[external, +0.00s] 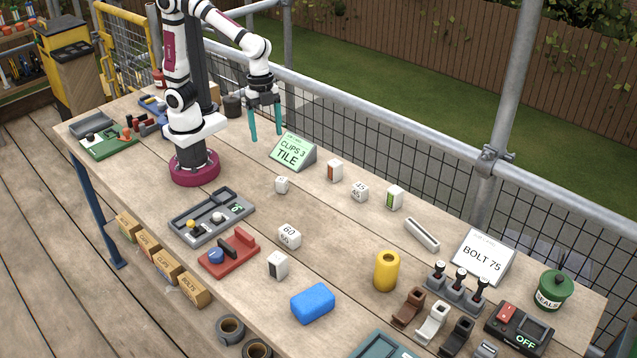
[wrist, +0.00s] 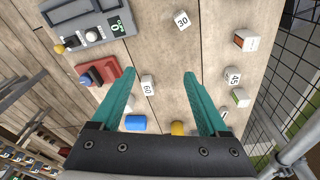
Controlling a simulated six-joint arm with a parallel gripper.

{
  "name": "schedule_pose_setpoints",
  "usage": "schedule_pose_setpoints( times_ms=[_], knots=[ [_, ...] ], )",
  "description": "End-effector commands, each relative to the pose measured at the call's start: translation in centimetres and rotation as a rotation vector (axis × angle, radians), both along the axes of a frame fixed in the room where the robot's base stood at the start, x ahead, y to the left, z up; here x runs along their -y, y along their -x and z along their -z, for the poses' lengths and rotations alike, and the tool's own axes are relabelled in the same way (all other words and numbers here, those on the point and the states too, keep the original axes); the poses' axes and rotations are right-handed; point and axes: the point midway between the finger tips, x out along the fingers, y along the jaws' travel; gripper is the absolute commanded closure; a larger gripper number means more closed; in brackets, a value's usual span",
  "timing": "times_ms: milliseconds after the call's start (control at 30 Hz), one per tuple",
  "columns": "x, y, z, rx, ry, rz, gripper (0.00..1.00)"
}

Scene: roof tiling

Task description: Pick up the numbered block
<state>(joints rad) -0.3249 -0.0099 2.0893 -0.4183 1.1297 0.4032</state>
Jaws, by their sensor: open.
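Three white numbered blocks stand on the bench. The block marked 60 (external: 289,236) is near the middle and shows in the wrist view (wrist: 148,86) between my fingers' outlines. The block marked 45 (external: 360,191) is further right, also in the wrist view (wrist: 233,76). A smaller white block (external: 282,185) is nearest my gripper; its number reads 30 in the wrist view (wrist: 183,20). My gripper (external: 265,136) has teal fingers, open and empty, pointing down above the bench near the green sign. No block is between its fingertips.
The green sign (external: 292,151) reads CLIPS 3 TILE; a white sign (external: 483,256) reads BOLT 75. Blocks with coloured faces (external: 395,198) stand near the 45 block.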

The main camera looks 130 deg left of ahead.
Motion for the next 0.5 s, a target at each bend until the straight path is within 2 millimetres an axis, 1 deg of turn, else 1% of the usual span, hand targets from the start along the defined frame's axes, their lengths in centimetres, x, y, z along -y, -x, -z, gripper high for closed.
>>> schedule_pose_setpoints(
  times_ms=[33, 67, 100, 133, 200, 233, 300, 333, 433, 500],
  knots=[
    [-3.3, -3.6, 1.2, 0.038, 0.031, -0.058, 0.22],
    [-5.6, -5.7, 2.0, 0.072, 0.044, -0.086, 0.22],
    [-8.6, -7.9, 3.1, 0.114, 0.054, -0.123, 0.22],
    [-10.7, -9.3, 4.0, 0.144, 0.057, -0.147, 0.22],
    [-15.2, -11.3, 5.8, 0.199, 0.055, -0.195, 0.22],
    [-16.6, -11.8, 6.5, 0.216, 0.053, -0.210, 0.22],
    [-18.9, -12.5, 7.5, 0.244, 0.047, -0.234, 0.22],
    [-19.5, -12.7, 7.9, 0.250, 0.044, -0.237, 0.22],
    [-19.9, -13.5, 9.7, 0.255, 0.043, -0.241, 0.22],
    [-19.7, -14.2, 11.7, 0.254, 0.043, -0.240, 0.22]
  ],
)
